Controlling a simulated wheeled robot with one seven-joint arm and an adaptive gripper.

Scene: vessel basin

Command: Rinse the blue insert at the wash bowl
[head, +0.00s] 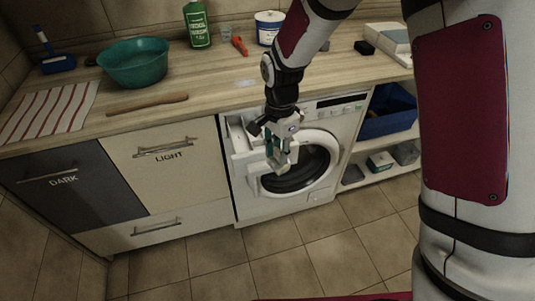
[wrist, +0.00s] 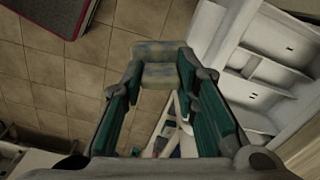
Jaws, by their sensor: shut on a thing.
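My gripper (head: 279,157) hangs in front of the washing machine, below the counter's front edge. In the wrist view, its green-padded fingers (wrist: 160,80) are shut on the blue insert (wrist: 157,74), a small dull blue block with brownish, dirty-looking patches. The insert sits between the fingertips, above the floor and clear of the drawer. It is hard to make out in the head view. The wash bowl (head: 133,64), a round teal bowl, stands on the counter at the left. Its bottom is partly hidden by its wall.
The washer's detergent drawer (head: 239,135) is pulled out; its pale compartments (wrist: 257,82) show at the right of the wrist view. A wooden stick (head: 147,104) and striped cloth (head: 48,111) lie near the bowl. A green bottle (head: 197,24) stands behind. Floor in front is clear.

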